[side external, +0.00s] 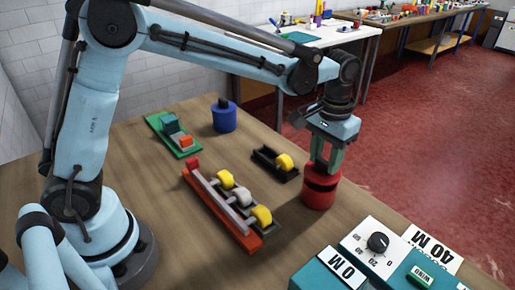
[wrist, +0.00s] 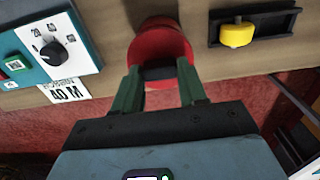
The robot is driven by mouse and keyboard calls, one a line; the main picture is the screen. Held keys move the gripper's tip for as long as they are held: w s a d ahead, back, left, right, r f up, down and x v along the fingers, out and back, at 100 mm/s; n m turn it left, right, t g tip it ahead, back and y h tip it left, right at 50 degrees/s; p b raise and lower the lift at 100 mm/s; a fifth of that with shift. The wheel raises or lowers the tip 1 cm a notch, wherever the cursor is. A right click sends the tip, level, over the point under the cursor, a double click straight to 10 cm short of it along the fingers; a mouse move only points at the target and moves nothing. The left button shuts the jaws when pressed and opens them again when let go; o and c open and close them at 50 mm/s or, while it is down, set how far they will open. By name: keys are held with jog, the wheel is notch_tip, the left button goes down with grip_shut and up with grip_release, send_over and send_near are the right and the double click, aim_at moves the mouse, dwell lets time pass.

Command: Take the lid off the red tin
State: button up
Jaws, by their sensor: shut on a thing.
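The red tin (side external: 318,199) stands on the wooden table near its right edge. A dark band runs between its lower body and the red lid (side external: 321,172); I cannot tell whether this is a gap. My gripper (side external: 323,163) points down over the tin, its green fingers at the top of the lid. In the wrist view my gripper (wrist: 158,76) is shut on a dark knob (wrist: 159,73) on the lid, and the red lid (wrist: 162,45) shows beyond the fingers. The inside of the tin is hidden.
A blue tin (side external: 224,118) with a dark knob stands farther back. A black holder with one yellow roll (side external: 284,161) lies left of the red tin. A red rack (side external: 228,222) with several rolls, a green tray (side external: 185,146) and a teal dial box (side external: 330,277) are around.

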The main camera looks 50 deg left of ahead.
jog(key=shift+r, duration=0.95)
jog(key=s+d+r, duration=0.6)
jog(key=s+d, duration=0.1)
jog(key=s, duration=0.1)
jog(key=w+a+f+n, duration=0.2)
jog(key=a+f+n, duration=0.2)
jog(key=a, duration=0.7)
jog(key=w+a+f+n, duration=0.3)
jog(key=a+n, duration=0.5)
jog(key=a, duration=0.3)
jog(key=w+a+f+n, duration=0.3)
jog(key=a+n, duration=0.3)
jog(key=a, duration=0.6)
jog(key=shift+f, duration=0.9)
jog(key=shift+a+f, duration=0.25)
jog(key=shift+f, duration=1.9)
jog(key=shift+f, duration=0.15)
